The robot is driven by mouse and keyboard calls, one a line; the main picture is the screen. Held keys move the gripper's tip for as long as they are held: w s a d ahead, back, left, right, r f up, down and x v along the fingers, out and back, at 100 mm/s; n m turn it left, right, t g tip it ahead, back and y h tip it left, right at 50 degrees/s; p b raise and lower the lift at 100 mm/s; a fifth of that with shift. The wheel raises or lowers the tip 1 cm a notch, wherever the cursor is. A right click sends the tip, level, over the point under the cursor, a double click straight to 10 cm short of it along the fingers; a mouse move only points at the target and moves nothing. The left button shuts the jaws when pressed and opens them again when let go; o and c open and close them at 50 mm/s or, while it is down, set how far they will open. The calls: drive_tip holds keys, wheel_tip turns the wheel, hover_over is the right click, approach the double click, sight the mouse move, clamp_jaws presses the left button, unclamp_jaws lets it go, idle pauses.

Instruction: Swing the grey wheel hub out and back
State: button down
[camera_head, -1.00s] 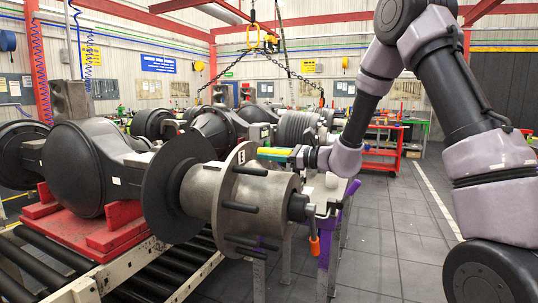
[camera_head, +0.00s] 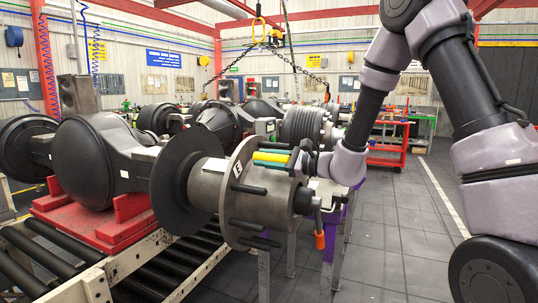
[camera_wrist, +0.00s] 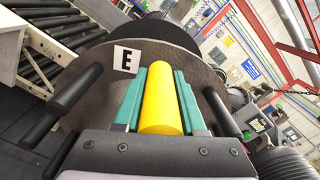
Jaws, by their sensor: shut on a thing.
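The grey wheel hub (camera_head: 213,183) sits on the end of the axle, in front of a dark round disc (camera_head: 167,190). Its flange (camera_head: 237,207) bears several black studs and a white label "E" (camera_head: 238,170), also seen in the wrist view (camera_wrist: 126,59). My gripper (camera_head: 262,158) is at the upper right of the flange. Its green fingers are shut on a yellow bar (camera_wrist: 160,115), one on each side. The bar points toward the flange; I cannot tell where it joins it. My gripper hides part of the flange face.
The black axle housing (camera_head: 92,165) rests on red blocks (camera_head: 125,232) on a roller conveyor (camera_head: 50,262). A purple stand with an orange-handled tool (camera_head: 319,240) is close right of the hub. A chain hoist (camera_head: 270,40) hangs above. The floor at right is clear.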

drive_tip(key=c, duration=0.5)
unclamp_jaws()
drive_tip(key=v, duration=1.1)
drive_tip(key=shift+w, duration=0.1)
